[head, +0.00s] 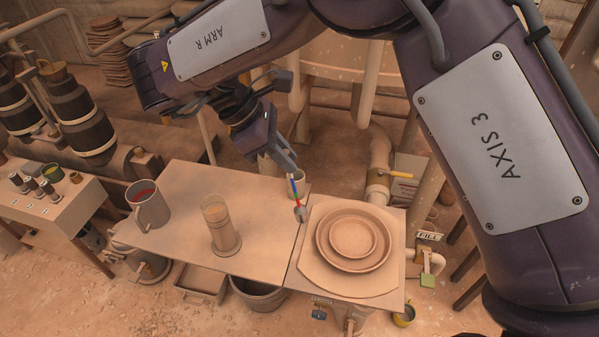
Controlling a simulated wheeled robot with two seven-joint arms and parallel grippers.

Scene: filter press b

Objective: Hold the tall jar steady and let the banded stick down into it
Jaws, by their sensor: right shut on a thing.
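The tall jar (220,224) is a clear cylinder on a wider foot, standing upright on the table. The banded stick (294,187), with red, green and blue bands and a grey rounded bulb at its lower end, hangs nearly upright. My right gripper (291,168) is shut on its upper end and holds it to the right of the jar, apart from it, near the seam between table and board. The stick's top is hidden by the gripper. My left gripper is not in view, and nothing grips the jar.
A grey mug of red liquid (148,206) stands left of the jar. Nested round dishes (353,240) sit on the board at right. A pipe with a yellow-handled valve (383,173) rises behind. The table (185,255) is clear around the jar.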

